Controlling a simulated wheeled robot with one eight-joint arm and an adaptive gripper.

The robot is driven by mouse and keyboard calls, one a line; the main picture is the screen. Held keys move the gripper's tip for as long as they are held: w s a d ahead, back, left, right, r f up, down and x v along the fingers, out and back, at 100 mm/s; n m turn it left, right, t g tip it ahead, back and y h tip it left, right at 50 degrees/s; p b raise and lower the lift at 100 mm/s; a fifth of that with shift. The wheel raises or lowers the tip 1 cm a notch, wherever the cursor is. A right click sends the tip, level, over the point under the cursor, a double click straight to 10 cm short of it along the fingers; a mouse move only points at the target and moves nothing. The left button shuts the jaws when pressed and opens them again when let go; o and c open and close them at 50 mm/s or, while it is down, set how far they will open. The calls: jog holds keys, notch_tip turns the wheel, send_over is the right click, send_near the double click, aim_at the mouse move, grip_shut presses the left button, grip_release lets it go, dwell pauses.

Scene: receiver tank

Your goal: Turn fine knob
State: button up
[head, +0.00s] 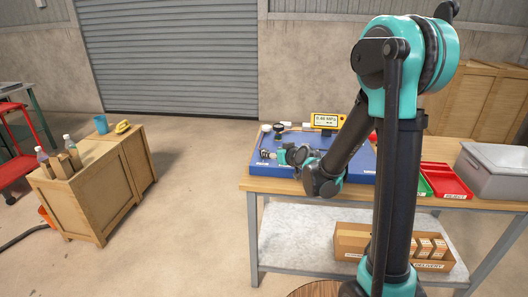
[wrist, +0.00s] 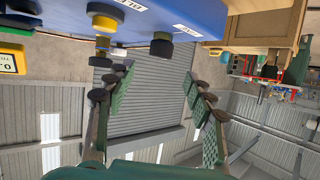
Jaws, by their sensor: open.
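A blue panel (head: 262,163) lies on the workbench, and its underside-up edge also shows at the top of the wrist view (wrist: 190,12). I cannot tell which one is the fine knob, as the labels are hard to read. My gripper (wrist: 155,80) is open and empty, its fingers spread beyond the black knob and apart from it. In the head view my gripper (head: 288,155) is at the panel's left part.
A yellow gauge (head: 327,121) stands behind the panel. Red and green trays (head: 445,181) and a grey bin (head: 495,172) are on the bench's right. A wooden cabinet (head: 100,190) with bottles stands left, with open floor between.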

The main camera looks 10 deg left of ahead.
aim_at(264, 149)
jog(key=x, duration=0.9)
jog(key=shift+w+a+f, duration=0.1)
jog(key=shift+w, duration=0.1)
jog(key=shift+c, duration=0.3)
jog(key=c, duration=1.1)
jog(key=shift+c, duration=0.2)
jog(key=shift+m+t+h, duration=0.6)
jog(key=shift+m+h, duration=0.3)
jog(key=shift+h, duration=0.1)
jog(key=shift+s+a+m+t+h, duration=0.1)
jog(key=shift+m+t+h, duration=0.3)
jog(key=shift+m+h, duration=1.35)
jog(key=m+h, duration=0.5)
jog(key=h, duration=0.1)
jog(key=shift+g+h, duration=0.35)
jog(key=shift+g, duration=0.05)
jog(key=m+g+h, duration=0.1)
jog(key=m+h, duration=0.1)
jog(key=m+g+h, duration=0.2)
jog(key=m+h, duration=0.1)
jog(key=shift+m+g, duration=0.3)
jog(key=shift+m, duration=0.05)
jog(key=m+g+h, duration=0.3)
jog(key=m+g, duration=0.2)
jog(key=shift+m+g, duration=0.3)
